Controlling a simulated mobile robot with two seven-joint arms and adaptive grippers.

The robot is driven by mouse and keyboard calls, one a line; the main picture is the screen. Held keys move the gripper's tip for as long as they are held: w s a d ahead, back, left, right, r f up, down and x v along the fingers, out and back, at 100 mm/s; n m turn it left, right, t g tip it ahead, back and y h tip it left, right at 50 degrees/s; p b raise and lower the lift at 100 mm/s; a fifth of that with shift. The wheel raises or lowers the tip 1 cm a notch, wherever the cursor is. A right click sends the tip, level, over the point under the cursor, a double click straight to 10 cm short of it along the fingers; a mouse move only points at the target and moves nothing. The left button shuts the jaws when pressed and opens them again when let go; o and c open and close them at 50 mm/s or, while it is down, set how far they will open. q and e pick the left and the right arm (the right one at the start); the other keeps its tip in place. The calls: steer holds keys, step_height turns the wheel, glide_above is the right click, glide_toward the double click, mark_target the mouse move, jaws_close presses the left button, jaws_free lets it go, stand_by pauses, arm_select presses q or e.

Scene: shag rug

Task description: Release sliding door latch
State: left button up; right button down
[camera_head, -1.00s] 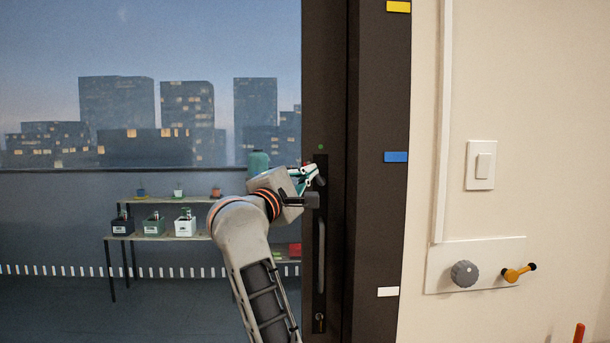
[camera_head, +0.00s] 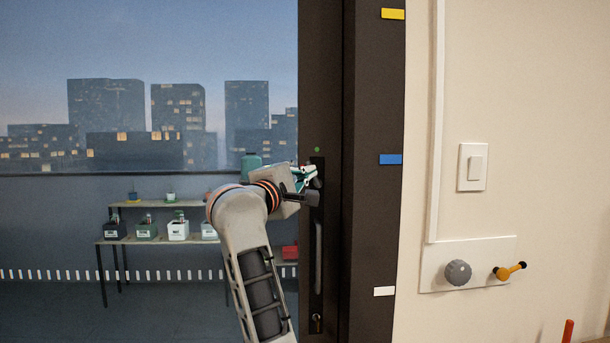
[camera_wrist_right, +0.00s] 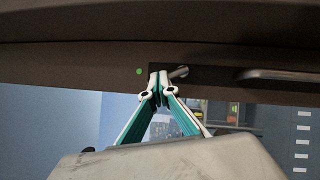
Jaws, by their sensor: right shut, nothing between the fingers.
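The dark sliding door frame (camera_head: 326,70) stands upright beside a large glass pane. A black latch plate (camera_head: 318,164) is set in it, below a small green dot (camera_head: 317,150). In the right wrist view a short metal latch lever (camera_wrist_right: 180,72) sticks out of the plate. My right gripper (camera_head: 312,172) is shut and empty, in front of the plate. In the wrist view its closed fingertips (camera_wrist_right: 158,75) are just left of the lever; whether they touch it I cannot tell. In the head view the fingers largely hide the lever. My left gripper is not in view.
A long vertical handle (camera_head: 319,255) is below the latch, with a keyhole fitting (camera_head: 318,322) under it. Right of the door are a light switch (camera_head: 473,167), a grey knob (camera_head: 457,272) and an orange lever (camera_head: 510,271). Shelves with pots (camera_head: 178,229) stand behind the glass.

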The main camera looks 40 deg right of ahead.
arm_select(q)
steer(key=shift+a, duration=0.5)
arm_select(e)
steer(key=shift+s+d+r+m+g+y, duration=0.2)
steer(key=shift+m+g+y, duration=0.25)
steer(key=shift+m, duration=0.45)
